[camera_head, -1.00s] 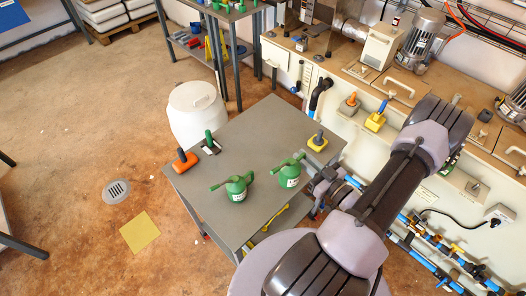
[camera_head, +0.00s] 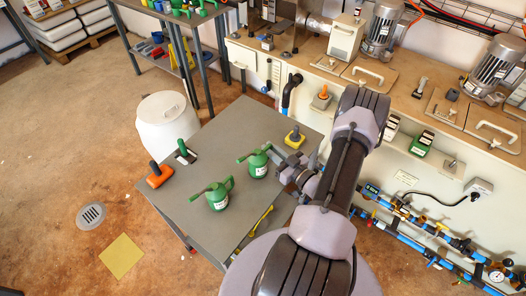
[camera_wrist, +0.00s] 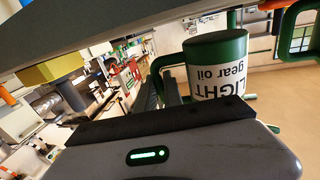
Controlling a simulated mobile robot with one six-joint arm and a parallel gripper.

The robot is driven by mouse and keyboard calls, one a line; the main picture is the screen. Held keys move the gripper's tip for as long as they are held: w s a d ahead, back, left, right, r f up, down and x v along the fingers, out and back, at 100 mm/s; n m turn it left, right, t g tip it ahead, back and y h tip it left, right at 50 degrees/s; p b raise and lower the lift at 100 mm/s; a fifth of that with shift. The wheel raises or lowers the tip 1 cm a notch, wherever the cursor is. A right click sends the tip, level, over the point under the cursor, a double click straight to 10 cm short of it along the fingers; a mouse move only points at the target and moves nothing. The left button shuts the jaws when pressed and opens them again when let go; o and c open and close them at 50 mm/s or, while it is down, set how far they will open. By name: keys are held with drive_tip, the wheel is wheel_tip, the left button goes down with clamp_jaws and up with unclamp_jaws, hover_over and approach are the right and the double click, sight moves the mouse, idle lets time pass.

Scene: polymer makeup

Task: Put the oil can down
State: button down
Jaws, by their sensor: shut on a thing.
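Two green oil cans with white labels are at the grey table (camera_head: 215,145). The right oil can (camera_head: 258,165) is at my gripper (camera_head: 284,164), which is shut on its handle side. It looks upright; I cannot tell if its base touches the table. In the wrist view this can (camera_wrist: 216,65) shows its "LIGHT gear oil" label upside down, with its green handle (camera_wrist: 156,80) at the jaws. The left oil can (camera_head: 218,196) stands upright nearer the front, with its spout pointing left.
A yellow-based tool (camera_head: 294,139) lies right of the held can. An orange tool (camera_head: 159,176) and a green-handled tool (camera_head: 185,153) lie at the left table edge. A white barrel (camera_head: 166,122) stands behind. The table's middle is bare.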

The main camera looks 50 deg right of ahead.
drive_tip(key=w+f, duration=0.1)
drive_tip(key=w+f+b, duration=0.1)
drive_tip(key=w, duration=0.1)
drive_tip(key=shift+w+d, duration=0.15)
drive_tip(key=shift+w, duration=0.05)
drive_tip(key=shift+d, duration=0.1)
drive_tip(key=shift+f, duration=0.15)
drive_tip(key=c, duration=1.5)
unclamp_jaws()
